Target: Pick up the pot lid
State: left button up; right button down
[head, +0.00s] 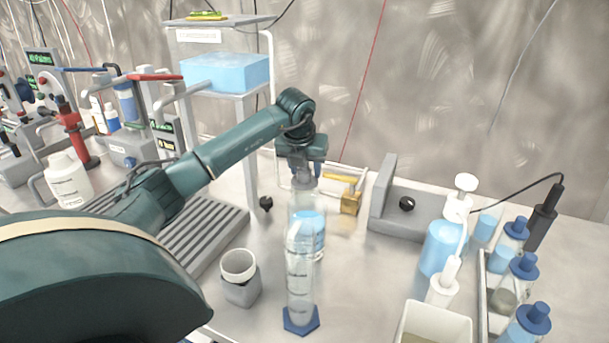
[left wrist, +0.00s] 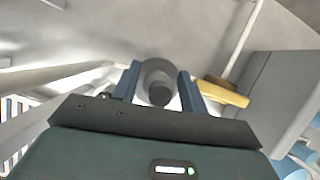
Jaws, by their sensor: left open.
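I cannot clearly make out a pot lid in either view. My left gripper (head: 303,175) points down over a clear bottle with blue liquid (head: 311,232), close to its top. In the left wrist view the two blue fingers of this gripper (left wrist: 157,75) stand apart, on either side of a round grey top with a darker knob (left wrist: 160,93). It looks like the top of the bottle or a lid; I cannot tell which. I cannot tell whether the fingers touch it. My right gripper is in neither view.
A measuring cylinder (head: 300,285) with a blue foot stands in front of the bottle. A grey-and-white cup (head: 240,290) is left of it. A yellow block (head: 350,203) and a grey L-shaped stand (head: 385,200) are behind. Pump bottle (head: 440,245) and blue-capped bottles (head: 521,270) crowd the right.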

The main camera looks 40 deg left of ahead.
pick_arm(q)
jog(key=shift+r, duration=0.1)
jog(key=c, duration=0.7)
jog(key=shift+r, duration=0.1)
jog(key=shift+c, duration=0.2)
notch_tip(320, 180, up, 10)
jog(key=shift+f+p, duration=0.1)
jog(key=shift+p, duration=0.25)
